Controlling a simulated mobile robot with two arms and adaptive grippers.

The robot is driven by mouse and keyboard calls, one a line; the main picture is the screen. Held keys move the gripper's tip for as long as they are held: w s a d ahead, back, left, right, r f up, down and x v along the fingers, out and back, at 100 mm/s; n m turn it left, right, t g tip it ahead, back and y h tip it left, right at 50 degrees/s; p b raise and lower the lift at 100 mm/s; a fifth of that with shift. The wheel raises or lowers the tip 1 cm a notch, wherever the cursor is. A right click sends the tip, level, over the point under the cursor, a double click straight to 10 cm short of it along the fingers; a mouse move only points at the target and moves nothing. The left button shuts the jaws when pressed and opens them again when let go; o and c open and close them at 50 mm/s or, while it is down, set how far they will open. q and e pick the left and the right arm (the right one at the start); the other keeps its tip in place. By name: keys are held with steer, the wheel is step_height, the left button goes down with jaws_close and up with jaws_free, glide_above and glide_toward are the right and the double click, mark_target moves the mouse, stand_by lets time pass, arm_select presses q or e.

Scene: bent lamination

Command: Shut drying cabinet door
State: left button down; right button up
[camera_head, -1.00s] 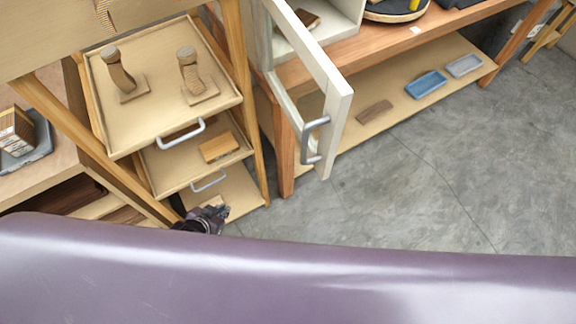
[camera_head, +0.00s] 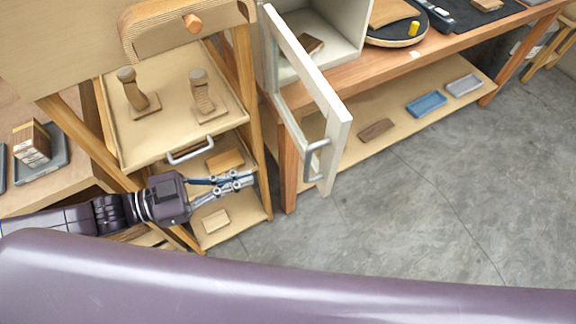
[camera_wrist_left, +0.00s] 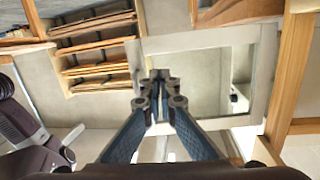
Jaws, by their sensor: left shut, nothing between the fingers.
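The drying cabinet (camera_head: 352,46) is a pale box standing on the wooden bench in the head view. Its white-framed door (camera_head: 343,120) with a clear pane stands open and swings out past the bench front. A grey bar handle (camera_head: 314,160) is on the door near its free edge. My left gripper (camera_head: 250,179) is shut and empty, to the left of the door and apart from it, in front of the wooden rack. In the left wrist view, the shut fingers (camera_wrist_left: 160,76) point toward a pale frame (camera_wrist_left: 200,40), apparently the door. My right gripper is out of view.
A wooden rack with trays (camera_head: 205,150) stands close beside my left gripper. The lower bench shelf holds a blue tray (camera_head: 426,104) and a grey tray (camera_head: 463,85). The grey floor (camera_head: 430,200) to the right of the door is free.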

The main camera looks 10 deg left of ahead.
arm_select(q)
steer(key=s+a+r+m+g+h, duration=0.1)
steer(key=s+a+r+g+h, duration=0.15)
steer(key=s+r, duration=0.35)
steer(key=w+p+x, duration=0.1)
steer(key=p+x, duration=0.4)
steer(key=x, duration=0.8)
steer(key=shift+w+r, duration=0.25)
steer(key=shift+r, duration=0.1)
steer(key=shift+t, duration=0.25)
